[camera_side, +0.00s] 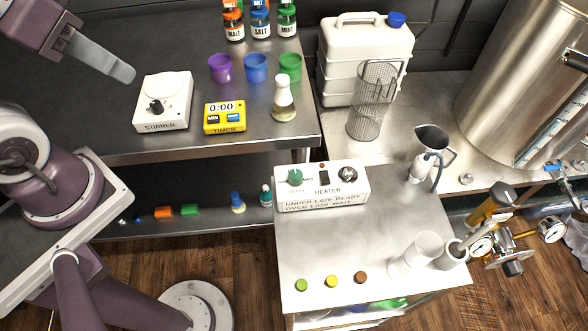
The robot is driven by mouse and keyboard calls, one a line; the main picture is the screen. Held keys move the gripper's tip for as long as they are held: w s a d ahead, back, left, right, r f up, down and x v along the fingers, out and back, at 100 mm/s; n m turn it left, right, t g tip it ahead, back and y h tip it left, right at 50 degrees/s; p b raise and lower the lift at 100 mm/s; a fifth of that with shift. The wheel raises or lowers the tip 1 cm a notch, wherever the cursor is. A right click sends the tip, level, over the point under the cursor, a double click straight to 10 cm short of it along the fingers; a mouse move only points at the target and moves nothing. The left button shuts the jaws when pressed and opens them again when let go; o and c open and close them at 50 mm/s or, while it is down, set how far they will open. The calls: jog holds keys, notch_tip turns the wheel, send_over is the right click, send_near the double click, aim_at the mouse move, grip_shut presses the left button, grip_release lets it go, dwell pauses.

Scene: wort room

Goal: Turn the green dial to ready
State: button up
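The green dial (296,177) is on the left of the top face of a white box marked HEATER (350,196). Small lettering that looks like READY is below the dial, and another small word is to its right. I cannot tell which way the dial points. The box's front reads "UNDER 1.020 READY, OVER 1.020 WAIT". My gripper (123,72) is at the upper left, far from the dial. Its grey fingers overlap in this view, so the gap between them is hidden.
A white stirrer (164,101), yellow timer (225,117) and glass flask (284,99) stand on the dark bench, with coloured cups behind. A wire basket (367,100) and metal jug (431,149) stand beyond the heater. Three coloured discs lie on the clear counter front.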

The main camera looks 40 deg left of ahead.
jog(key=o, duration=0.6)
jog(key=w+f+n, duration=0.1)
jog(key=w, duration=0.1)
jog(key=w+d+f+n+g, duration=0.1)
jog(key=w, duration=0.1)
jog(key=w+f+n, duration=0.1)
jog(key=w, duration=0.1)
jog(key=shift+d+n+g, duration=0.25)
jog(key=shift+n+g, duration=0.05)
jog(key=shift+n, duration=0.1)
jog(key=shift+c, duration=0.2)
jog(key=n+g+h, duration=0.4)
jog(key=n+h, duration=0.1)
jog(key=n, duration=0.9)
send_near(295, 173)
jog(key=shift+d+x, duration=0.2)
jog(key=shift+x, duration=0.9)
jog(key=x, duration=0.5)
jog(key=shift+f, duration=0.25)
jog(key=shift+d+f, duration=0.2)
jog(key=shift+f, duration=0.25)
jog(key=shift+y, duration=0.3)
grip_shut()
